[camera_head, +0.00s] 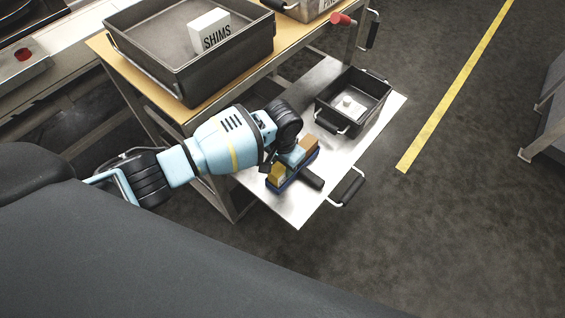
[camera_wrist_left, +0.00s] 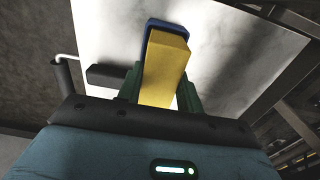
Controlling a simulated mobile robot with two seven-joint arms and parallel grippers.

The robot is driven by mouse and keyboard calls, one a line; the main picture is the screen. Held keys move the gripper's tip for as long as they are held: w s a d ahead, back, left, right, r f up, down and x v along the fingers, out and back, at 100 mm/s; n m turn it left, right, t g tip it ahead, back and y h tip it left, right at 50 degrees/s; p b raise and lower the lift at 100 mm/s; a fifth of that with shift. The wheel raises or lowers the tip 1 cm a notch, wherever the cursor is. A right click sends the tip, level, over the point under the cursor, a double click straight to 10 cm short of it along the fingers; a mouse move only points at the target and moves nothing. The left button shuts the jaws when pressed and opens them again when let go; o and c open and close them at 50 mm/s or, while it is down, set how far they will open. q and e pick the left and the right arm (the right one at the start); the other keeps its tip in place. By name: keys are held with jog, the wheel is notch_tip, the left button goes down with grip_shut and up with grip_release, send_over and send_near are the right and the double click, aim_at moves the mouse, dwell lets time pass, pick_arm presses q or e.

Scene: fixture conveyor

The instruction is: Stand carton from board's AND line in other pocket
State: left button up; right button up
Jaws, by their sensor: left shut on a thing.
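A blue two-pocket holder (camera_head: 284,186) with a dark handle (camera_head: 313,179) sits on the lower metal shelf (camera_head: 300,212). A yellow carton (camera_head: 277,173) is at its near end and a brown-orange carton (camera_head: 309,144) at its far end. My left gripper (camera_head: 292,158) is at the holder. In the left wrist view the green fingers (camera_wrist_left: 164,92) are shut on the yellow carton (camera_wrist_left: 166,65), which reaches toward the blue holder (camera_wrist_left: 153,24). I cannot tell how deep the carton sits in a pocket. No board with an AND line is legible. My right gripper is not in view.
A grey tote (camera_head: 140,62) with a white SHIMS box (camera_head: 210,34) stands on the upper wooden top (camera_head: 103,45). A smaller dark bin (camera_head: 325,118) with a white item (camera_head: 347,103) stands behind the holder. A cart handle (camera_head: 347,187) sticks out at the right.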

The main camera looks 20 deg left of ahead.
pick_arm(q)
jog(key=shift+f, duration=0.6)
dwell(0.6)
jog(key=o, duration=1.1)
notch_tip(320, 180, up, 7)
jog(key=shift+r+p, duration=0.1)
jog(key=shift+p, duration=0.55)
jog(key=shift+r, duration=0.3)
